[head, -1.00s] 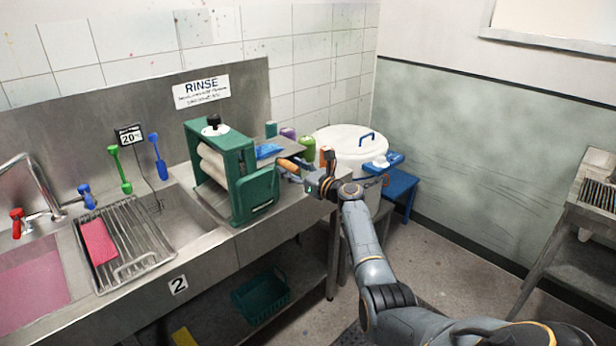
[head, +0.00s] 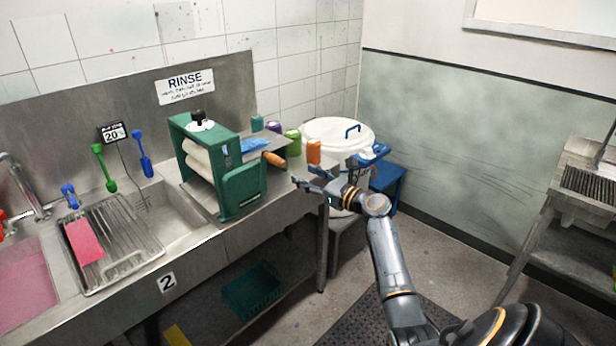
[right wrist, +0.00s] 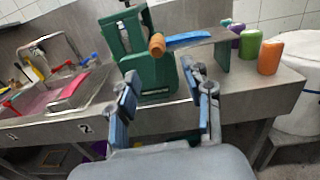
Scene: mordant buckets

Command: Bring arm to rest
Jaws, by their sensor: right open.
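My right gripper (head: 308,181) is open and empty in the head view. It hangs in the air in front of the steel counter's right end, apart from the counter. Its two spread fingers also show in the right wrist view (right wrist: 165,105), with nothing between them. The green wringer (head: 222,165) stands on the counter to the left of the gripper, and its wooden crank handle (head: 273,160) points toward the gripper without touching it. The wringer also shows beyond the fingers in the right wrist view (right wrist: 150,72). My left gripper is in neither view.
Orange (head: 314,152), green (head: 293,143) and purple containers stand at the counter's right end. A white lidded bucket (head: 325,130) and a blue stool (head: 385,177) are behind the gripper. A rack (head: 125,245) spans the sink at left.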

